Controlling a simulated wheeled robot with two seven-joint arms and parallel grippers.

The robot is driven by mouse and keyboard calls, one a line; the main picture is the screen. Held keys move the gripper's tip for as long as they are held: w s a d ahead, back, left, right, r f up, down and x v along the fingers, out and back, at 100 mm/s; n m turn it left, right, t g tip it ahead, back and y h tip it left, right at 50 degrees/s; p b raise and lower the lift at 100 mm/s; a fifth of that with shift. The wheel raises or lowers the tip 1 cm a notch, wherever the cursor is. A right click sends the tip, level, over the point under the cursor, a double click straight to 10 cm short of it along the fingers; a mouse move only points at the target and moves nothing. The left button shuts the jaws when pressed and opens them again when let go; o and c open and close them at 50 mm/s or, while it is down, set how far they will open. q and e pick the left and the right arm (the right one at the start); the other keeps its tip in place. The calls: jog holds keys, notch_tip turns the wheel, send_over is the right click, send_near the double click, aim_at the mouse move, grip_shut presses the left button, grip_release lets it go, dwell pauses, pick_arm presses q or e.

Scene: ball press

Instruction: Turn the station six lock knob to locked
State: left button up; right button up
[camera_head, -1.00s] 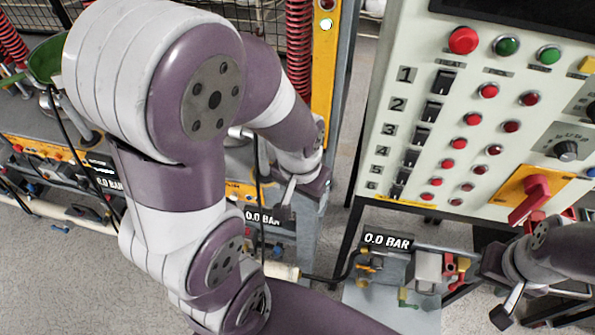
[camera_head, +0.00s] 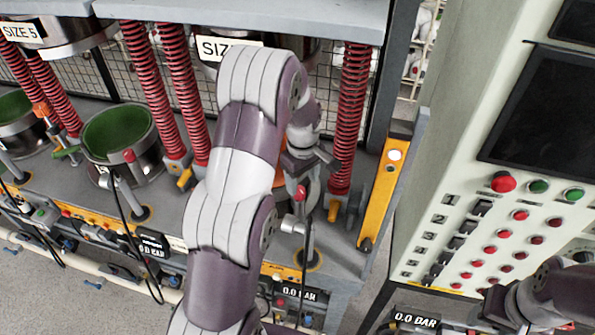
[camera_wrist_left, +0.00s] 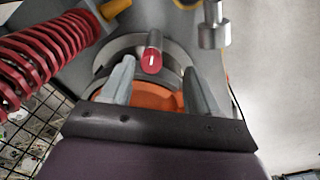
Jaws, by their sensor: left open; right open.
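A red knob with a white mark on its face (camera_wrist_left: 151,60) shows in the left wrist view, between and just beyond my open left fingers (camera_wrist_left: 158,85). No contact is visible. An orange part (camera_wrist_left: 155,97) lies behind the fingers. In the head view a red knob (camera_head: 300,192) shows at the rightmost press station, just below my left gripper (camera_head: 318,160). The arm hides much of that station and part of its SIZ... sign (camera_head: 228,46), so its number cannot be read.
Red springs (camera_head: 351,115) and a yellow post (camera_head: 384,192) stand right of my left gripper. A green-lined bowl (camera_head: 117,130) stands left. A control panel (camera_head: 470,165) with buttons and switches fills the right. A silver cylinder (camera_wrist_left: 213,30) is close right of the knob in the wrist view.

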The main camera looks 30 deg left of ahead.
aim_at(300, 190)
pick_arm(q)
jog(key=shift+w+a+r+n+p, duration=0.1)
jog(key=shift+w+a+n+p, duration=0.6)
jog(key=shift+w+a+n, duration=0.45)
jog(key=f, duration=0.1)
jog(key=f+p, duration=0.1)
jog(key=d+f+p, duration=0.1)
jog(key=f, duration=0.1)
jog(key=shift+s, duration=0.3)
jog(key=f, duration=0.1)
jog(key=p, duration=0.1)
jog(key=f, duration=0.1)
jog(key=shift+w+a+f, duration=0.1)
jog(key=shift+a+f, duration=0.15)
jog(key=shift+f, duration=0.1)
jog(key=shift+w+a+f, duration=0.1)
jog(key=shift+a+f, duration=0.1)
jog(key=shift+f, duration=0.2)
jog(key=shift+d, duration=0.2)
jog(key=shift+c, duration=1.2)
jog(key=shift+d+r, duration=0.1)
jog(key=c, duration=0.8)
pick_arm(e)
notch_tip(300, 190, up, 6)
jog(key=shift+d, duration=0.25)
